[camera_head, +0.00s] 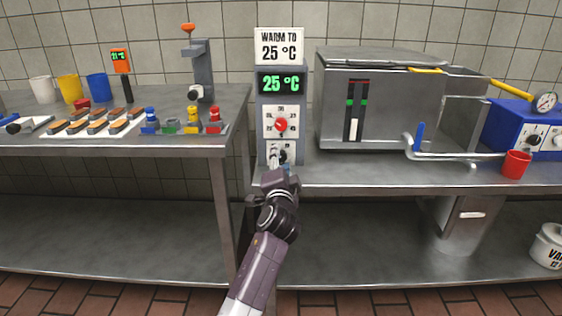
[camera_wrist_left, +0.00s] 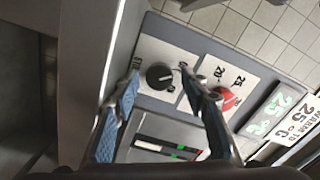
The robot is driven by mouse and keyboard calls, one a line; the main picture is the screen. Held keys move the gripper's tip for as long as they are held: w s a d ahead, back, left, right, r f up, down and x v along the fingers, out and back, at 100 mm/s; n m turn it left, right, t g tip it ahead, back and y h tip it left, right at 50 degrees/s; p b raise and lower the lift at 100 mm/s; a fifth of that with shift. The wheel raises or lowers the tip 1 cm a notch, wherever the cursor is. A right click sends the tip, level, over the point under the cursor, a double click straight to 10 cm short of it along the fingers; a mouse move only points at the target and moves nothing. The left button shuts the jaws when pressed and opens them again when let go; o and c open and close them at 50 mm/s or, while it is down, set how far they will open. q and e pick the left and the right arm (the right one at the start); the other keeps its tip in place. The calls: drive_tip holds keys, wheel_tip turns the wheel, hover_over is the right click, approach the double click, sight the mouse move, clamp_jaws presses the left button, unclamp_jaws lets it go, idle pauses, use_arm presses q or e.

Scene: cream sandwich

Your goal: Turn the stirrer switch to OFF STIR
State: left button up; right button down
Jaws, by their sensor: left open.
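The stirrer switch is a black round knob (camera_wrist_left: 160,76) on a white plate, low on the grey control column (camera_head: 263,110). In the head view the knob is mostly hidden by my left gripper (camera_head: 280,168), which is at the foot of the column. In the left wrist view my left gripper (camera_wrist_left: 160,82) is open, with one blue-padded finger on each side of the black knob. I see gaps between the fingers and the knob. My right gripper is not in view.
A red dial (camera_head: 281,125) sits just above the switch, close to one finger in the wrist view. The display (camera_head: 281,83) reads 25 °C, under a "WARM TO 25 °C" sign (camera_head: 280,46). A steel tank (camera_head: 385,110) stands right of the column.

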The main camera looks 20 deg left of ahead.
use_arm(q)
drive_tip(key=shift+s+f, duration=0.1)
drive_tip(key=shift+f, duration=0.05)
drive_tip(key=shift+s+d, duration=0.15)
drive_tip(key=shift+s, duration=0.15)
drive_tip(key=v, duration=0.7)
drive_tip(key=shift+s, duration=0.1)
